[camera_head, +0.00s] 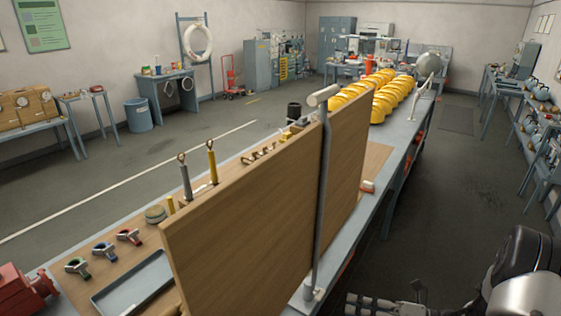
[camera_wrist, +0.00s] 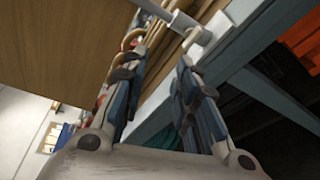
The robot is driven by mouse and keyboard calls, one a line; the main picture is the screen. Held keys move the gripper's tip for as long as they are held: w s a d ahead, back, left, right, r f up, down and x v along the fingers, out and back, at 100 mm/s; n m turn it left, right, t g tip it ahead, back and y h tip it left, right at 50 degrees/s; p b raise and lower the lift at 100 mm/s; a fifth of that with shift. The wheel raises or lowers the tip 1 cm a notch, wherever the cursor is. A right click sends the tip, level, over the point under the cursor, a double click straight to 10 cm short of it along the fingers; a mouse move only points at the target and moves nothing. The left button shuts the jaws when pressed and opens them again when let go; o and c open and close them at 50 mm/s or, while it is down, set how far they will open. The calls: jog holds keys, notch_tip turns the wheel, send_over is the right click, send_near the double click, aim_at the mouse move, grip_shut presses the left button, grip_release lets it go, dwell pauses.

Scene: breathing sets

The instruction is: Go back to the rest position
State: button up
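My gripper (camera_head: 372,303) is at the bottom right of the head view, beside the right edge of the long workbench (camera_head: 398,160). My dark arm comes in from the lower right corner. In the wrist view my gripper (camera_wrist: 157,75) shows two dark blue-grey fingers standing apart, with nothing held between them. The bench edge and a grey metal fitting lie beyond the fingertips there. No object of the task itself is named.
An upright wooden panel (camera_head: 250,210) and a grey post (camera_head: 325,190) stand on the bench near my gripper. Yellow cases (camera_head: 365,100) fill its far end. Shackles (camera_head: 128,236) and a tray (camera_head: 132,283) lie left of the panel. The right aisle (camera_head: 460,180) is clear.

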jog(key=s+a+r+n+g+h+b, duration=0.2)
jog(key=s+a+r+n+g+h, duration=0.65)
jog(key=n, duration=0.95)
jog(key=s+r+n+t+h+b, duration=0.1)
jog(key=s+r+n+t+h, duration=0.2)
jog(key=s+n, duration=0.3)
jog(key=s+d+r+n+t+h, duration=0.1)
jog(key=s+r+n+t+h, duration=0.2)
jog(key=n, duration=1)
jog(key=s+r, duration=0.3)
jog(key=shift+s+d+t+h+b, duration=0.15)
jog(key=shift+d+t+h+b, duration=0.15)
jog(key=shift+t+h+b, duration=0.1)
